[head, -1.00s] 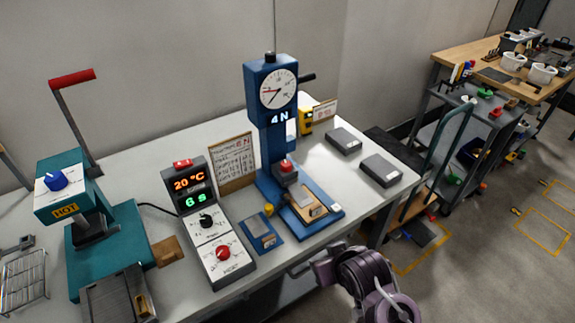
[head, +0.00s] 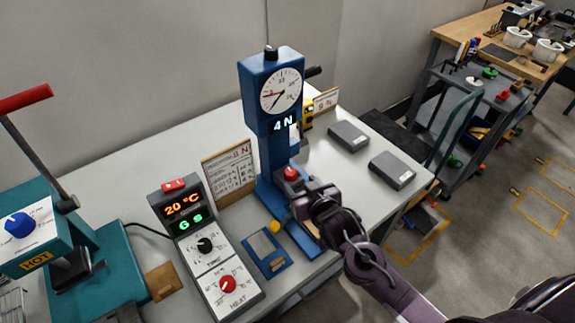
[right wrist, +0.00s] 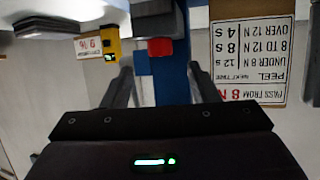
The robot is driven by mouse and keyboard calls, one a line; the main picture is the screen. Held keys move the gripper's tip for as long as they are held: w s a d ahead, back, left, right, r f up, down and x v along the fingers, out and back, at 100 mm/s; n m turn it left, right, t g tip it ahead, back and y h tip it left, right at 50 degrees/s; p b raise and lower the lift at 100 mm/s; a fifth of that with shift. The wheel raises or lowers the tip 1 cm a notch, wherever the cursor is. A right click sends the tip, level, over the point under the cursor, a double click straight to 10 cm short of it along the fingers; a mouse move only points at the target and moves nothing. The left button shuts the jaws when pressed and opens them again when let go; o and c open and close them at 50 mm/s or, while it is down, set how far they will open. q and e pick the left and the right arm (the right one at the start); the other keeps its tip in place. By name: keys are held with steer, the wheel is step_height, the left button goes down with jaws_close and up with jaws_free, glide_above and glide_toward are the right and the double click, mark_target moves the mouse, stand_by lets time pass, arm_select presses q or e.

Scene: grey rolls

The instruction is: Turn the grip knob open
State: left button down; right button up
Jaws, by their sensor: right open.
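The blue tester stand (head: 265,150) with a round dial and a "4 N" display stands on the bench. A red knob (head: 290,173) sits low on the front of its column; I take it as the grip knob. It also shows in the right wrist view (right wrist: 160,47), between and beyond the fingertips. My right gripper (head: 302,197) is just in front of the knob and covers part of the stand's base. In the right wrist view its fingers (right wrist: 164,78) are apart with nothing held. The knob's lower part is hidden. My left gripper is out of view.
Two grey blocks (head: 348,136) (head: 392,170) lie to the right. A teal press (head: 100,265) is far left.

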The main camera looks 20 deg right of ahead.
mark_target(293, 175)
steer(key=x, duration=0.4)
steer(key=shift+w+p, duration=0.2)
steer(key=shift+p, duration=0.2)
steer(key=shift+x, duration=1.1)
steer(key=shift+f, duration=0.1)
steer(key=c, duration=0.7)
steer(key=shift+c, duration=1.4)
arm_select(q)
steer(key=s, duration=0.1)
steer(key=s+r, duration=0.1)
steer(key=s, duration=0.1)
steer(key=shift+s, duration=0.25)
